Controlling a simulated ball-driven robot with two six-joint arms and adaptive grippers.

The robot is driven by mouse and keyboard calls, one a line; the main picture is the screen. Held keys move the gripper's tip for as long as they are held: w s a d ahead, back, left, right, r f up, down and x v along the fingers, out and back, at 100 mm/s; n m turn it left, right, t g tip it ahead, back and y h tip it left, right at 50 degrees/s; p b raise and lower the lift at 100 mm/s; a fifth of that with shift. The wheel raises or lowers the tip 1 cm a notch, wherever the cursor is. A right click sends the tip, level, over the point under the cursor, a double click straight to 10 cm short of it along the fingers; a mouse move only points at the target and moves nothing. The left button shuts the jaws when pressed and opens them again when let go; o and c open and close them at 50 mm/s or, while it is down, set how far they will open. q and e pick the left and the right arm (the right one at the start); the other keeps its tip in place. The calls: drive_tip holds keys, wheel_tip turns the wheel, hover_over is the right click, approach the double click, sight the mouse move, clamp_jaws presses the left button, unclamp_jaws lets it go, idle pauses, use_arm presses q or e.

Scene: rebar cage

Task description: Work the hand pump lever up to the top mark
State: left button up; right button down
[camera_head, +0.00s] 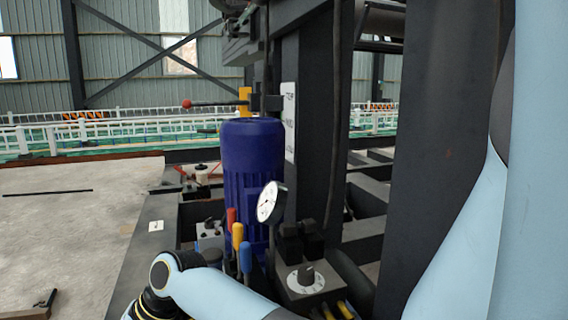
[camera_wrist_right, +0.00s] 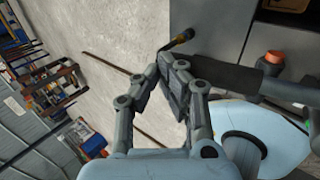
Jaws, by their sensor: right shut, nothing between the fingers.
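In the head view, a thin dark lever with a red ball knob (camera_head: 187,103) reaches left from a yellow block (camera_head: 245,100) above a blue motor (camera_head: 252,150). It lies about level. A white plate (camera_head: 290,122) beside it bears marks, the top one reading TOP; the lever is near that upper mark. I cannot tell surely that this is the pump lever. My right gripper (camera_wrist_right: 175,88) shows in the right wrist view, fingers together and empty. A small black handle with a yellowish end (camera_wrist_right: 178,42) is just beyond its fingertips; contact is unclear. My left gripper is out of view.
A pressure gauge (camera_head: 270,203), red, yellow and blue levers (camera_head: 238,236) and a knob box (camera_head: 304,282) stand close in front of the motor. Dark steel columns (camera_head: 430,130) block the right. Bare concrete floor (camera_head: 70,220) lies open at left.

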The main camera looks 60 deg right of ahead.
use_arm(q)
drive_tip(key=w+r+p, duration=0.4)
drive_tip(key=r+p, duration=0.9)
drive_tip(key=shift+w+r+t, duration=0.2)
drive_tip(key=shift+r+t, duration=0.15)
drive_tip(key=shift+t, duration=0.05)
use_arm(e)
drive_tip(key=w+a+r+v, duration=0.1)
drive_tip(key=a+r+v, duration=0.1)
drive_tip(key=v, duration=1.4)
drive_tip(key=shift+w, duration=0.2)
drive_tip(key=shift+w+a, duration=0.1)
drive_tip(key=shift+a, duration=0.05)
use_arm(q)
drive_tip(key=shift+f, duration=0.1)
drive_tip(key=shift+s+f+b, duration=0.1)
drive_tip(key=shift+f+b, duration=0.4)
drive_tip(key=shift+b, duration=0.15)
use_arm(e)
drive_tip(key=shift+w+a+f, duration=0.25)
drive_tip(key=shift+a+f, duration=0.1)
drive_tip(key=shift+f, duration=0.2)
